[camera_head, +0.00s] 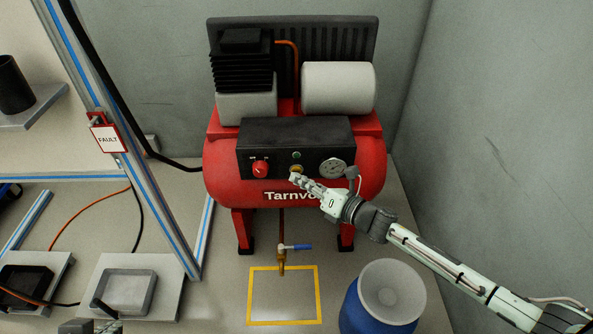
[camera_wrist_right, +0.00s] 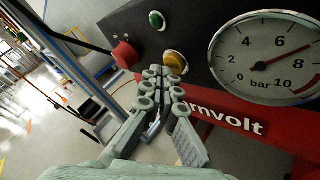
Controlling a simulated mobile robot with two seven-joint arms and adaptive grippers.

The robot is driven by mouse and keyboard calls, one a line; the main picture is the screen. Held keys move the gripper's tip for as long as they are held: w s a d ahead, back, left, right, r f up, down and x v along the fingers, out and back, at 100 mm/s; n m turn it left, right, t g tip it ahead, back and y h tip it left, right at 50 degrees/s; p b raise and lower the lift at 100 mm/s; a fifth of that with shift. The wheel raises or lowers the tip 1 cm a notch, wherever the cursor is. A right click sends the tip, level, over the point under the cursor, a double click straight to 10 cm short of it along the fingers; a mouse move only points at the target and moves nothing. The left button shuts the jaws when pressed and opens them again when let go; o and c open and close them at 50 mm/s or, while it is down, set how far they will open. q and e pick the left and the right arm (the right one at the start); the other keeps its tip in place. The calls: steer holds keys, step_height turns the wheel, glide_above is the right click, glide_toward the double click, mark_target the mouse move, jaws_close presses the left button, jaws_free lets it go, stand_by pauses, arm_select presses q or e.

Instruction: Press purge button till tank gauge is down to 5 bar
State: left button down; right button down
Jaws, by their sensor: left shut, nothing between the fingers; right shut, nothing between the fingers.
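The red compressor (camera_head: 215,160) has a black panel (camera_head: 262,132) with a red knob (camera_head: 260,169), a green button (camera_head: 296,155) and a yellow button (camera_head: 297,168). No purge label is readable. The round pressure gauge (camera_head: 333,169) sits right of the buttons; in the right wrist view its dial (camera_wrist_right: 262,62) shows the needle between 6 and 8, about 7 bar. My right gripper (camera_head: 297,179) is shut and empty, its fingertips at the lower edge of the yellow button (camera_wrist_right: 175,60). I cannot tell whether they touch it. My left gripper (camera_head: 88,327) is shut, mostly cut off at the bottom left.
A blue drum (camera_head: 352,314) with a pale top stands below my right arm. A drain valve with a blue lever (camera_head: 301,247) hangs over a yellow floor square (camera_head: 252,290). A frame post with a FAULT tag (camera_head: 108,139) stands left, beside grey trays (camera_head: 128,293).

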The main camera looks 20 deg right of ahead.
steer(key=shift+s+a, duration=0.1)
steer(key=shift+s, duration=0.3)
steer(key=shift+s+a+p, duration=0.15)
steer(key=shift+s+a, duration=0.1)
steer(key=shift+s, duration=0.55)
steer(key=shift+s+a+p, duration=0.2)
steer(key=shift+s, duration=0.65)
steer(key=shift+s+a+p, duration=0.15)
steer(key=shift+s+a, duration=0.1)
steer(key=shift+s, duration=0.55)
